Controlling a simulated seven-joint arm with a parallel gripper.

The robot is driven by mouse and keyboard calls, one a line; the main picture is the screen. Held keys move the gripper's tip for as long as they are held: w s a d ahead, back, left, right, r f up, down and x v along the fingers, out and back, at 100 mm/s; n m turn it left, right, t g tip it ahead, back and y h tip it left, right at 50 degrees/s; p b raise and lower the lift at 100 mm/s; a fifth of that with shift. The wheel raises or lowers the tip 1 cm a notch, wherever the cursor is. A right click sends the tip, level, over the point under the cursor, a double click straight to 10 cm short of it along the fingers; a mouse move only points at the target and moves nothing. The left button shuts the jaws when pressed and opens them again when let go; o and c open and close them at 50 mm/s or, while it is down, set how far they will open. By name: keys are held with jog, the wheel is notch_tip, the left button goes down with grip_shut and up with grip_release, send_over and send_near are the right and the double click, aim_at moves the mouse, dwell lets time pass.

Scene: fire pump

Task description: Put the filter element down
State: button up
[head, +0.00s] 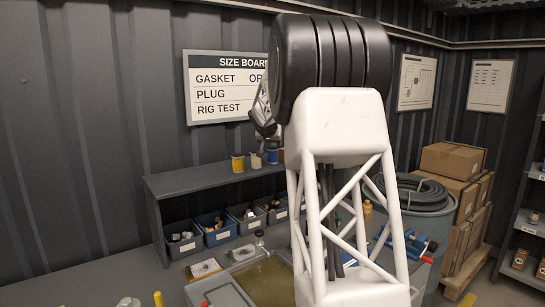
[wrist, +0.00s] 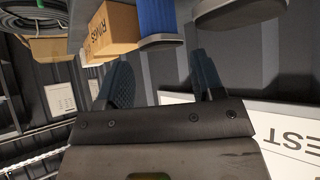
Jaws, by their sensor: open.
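In the wrist view, which is upside down, a blue cylinder with a grey end cap (wrist: 158,22) stands on the shelf. It looks like a filter element. A second grey end cap (wrist: 240,12) shows beside it, its body mostly out of frame. My gripper (wrist: 160,66) is open with nothing between its fingers. It is apart from the blue cylinder, which lies just beyond the fingertips. In the head view, my gripper (head: 265,126) is partly hidden by my arm, above the shelf. There, the blue cylinder (head: 273,157) stands beside a white one (head: 256,161) and a yellow one (head: 237,164).
A cardboard box marked RINGS (wrist: 112,28) is beside the blue cylinder. The grey shelf (head: 190,182) has several parts bins (head: 217,231) below it. The size board (head: 215,85) hangs on the wall behind. A coiled hose (head: 412,195) and cardboard boxes (head: 452,160) stand at right.

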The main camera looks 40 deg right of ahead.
aim_at(272, 147)
jog(key=shift+w+d+f, duration=0.15)
dwell(0.3)
jog(key=shift+x, duration=2.5)
jog(key=shift+w, duration=0.1)
jog(key=c, duration=0.6)
jog(key=shift+c, duration=0.2)
jog(key=shift+r, duration=1.85)
jog(key=s+a, duration=0.4)
jog(key=s, duration=0.3)
jog(key=s+a+r, duration=0.1)
jog(key=s+a, duration=0.2)
jog(key=s, duration=0.4)
jog(key=shift+a+r, duration=0.2)
jog(key=shift+a, duration=0.2)
